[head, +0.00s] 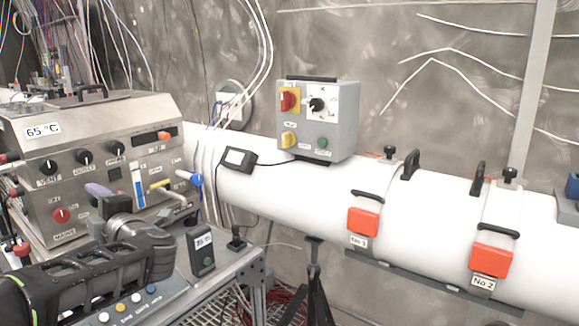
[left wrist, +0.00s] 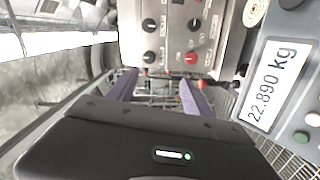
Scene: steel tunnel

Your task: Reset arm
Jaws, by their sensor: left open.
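My left arm comes in from the lower left in the head view, dark and ribbed. Its left gripper (head: 98,190) is in front of the steel control box (head: 150,110), and a purple finger shows there. In the left wrist view the left gripper (left wrist: 160,92) has its two purple fingers spread apart with nothing between them. The control box panel, with black knobs and a red knob, shows beyond the fingers in that view (left wrist: 172,30). I cannot tell whether the gripper touches the panel. My right gripper is in neither view.
A white pipe (head: 420,210) with orange-latched clamps runs right. A grey switch box (head: 335,125) stands on it. A small black button box (head: 201,250) stands on the bench, near a button strip (head: 130,305). A scale display (left wrist: 272,85) reads 22.890 kg.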

